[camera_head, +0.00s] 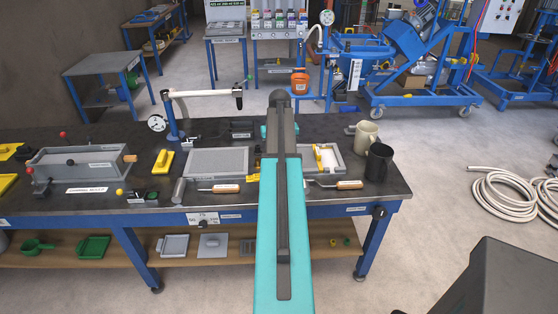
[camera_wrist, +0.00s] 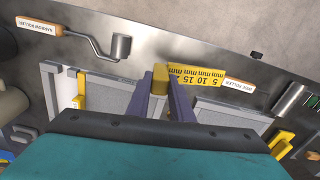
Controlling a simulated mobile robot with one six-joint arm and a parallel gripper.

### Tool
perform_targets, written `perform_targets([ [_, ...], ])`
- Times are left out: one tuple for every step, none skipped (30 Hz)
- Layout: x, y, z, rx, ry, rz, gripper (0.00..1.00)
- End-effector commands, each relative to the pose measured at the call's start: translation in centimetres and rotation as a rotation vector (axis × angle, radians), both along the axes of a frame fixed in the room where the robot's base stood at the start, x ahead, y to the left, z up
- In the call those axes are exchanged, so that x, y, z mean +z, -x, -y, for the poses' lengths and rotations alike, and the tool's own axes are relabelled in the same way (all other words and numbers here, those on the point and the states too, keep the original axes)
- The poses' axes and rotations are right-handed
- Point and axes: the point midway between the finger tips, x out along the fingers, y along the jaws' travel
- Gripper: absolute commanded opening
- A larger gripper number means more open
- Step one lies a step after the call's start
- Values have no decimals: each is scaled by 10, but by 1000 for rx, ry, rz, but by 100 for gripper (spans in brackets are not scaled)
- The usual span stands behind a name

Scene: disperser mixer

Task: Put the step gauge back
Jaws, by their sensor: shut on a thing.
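The step gauge (camera_wrist: 198,77) is a yellow stepped bar marked 5, 10, 15 and mm. My gripper (camera_wrist: 162,85), with two purple fingers, is shut on its yellow end block in the wrist view. The gauge lies across the view, its marked part reaching right from the fingers. In the head view a bit of the yellow gauge (camera_head: 252,172) shows just left of my arm, over the bench; my gripper is hidden there. I cannot tell whether the gauge touches the bench top.
The grey bench (camera_head: 110,205) bears a mesh tray (camera_head: 217,162) left of my arm and another tray (camera_head: 334,170) with a yellow piece at right. Rollers (camera_head: 335,184) lie in front. A black mug (camera_head: 378,162) and a beige mug (camera_head: 366,138) stand at the right end.

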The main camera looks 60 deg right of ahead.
Motion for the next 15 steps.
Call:
perform_targets([
  [0,0,0,0,0,0,0],
  [0,0,0,0,0,0,0],
  [0,0,0,1,0,0,0],
  [0,0,0,1,0,0,0],
  [0,0,0,1,0,0,0],
  [0,0,0,1,0,0,0],
  [0,0,0,1,0,0,0],
  [0,0,0,1,0,0,0],
  [-1,0,0,1,0,0,0],
  [-1,0,0,1,0,0,0],
  [-2,0,0,1,0,0,0],
  [-3,0,0,1,0,0,0],
  [-5,0,0,1,0,0,0],
  [-6,0,0,1,0,0,0],
  [-8,0,0,1,0,0,0],
])
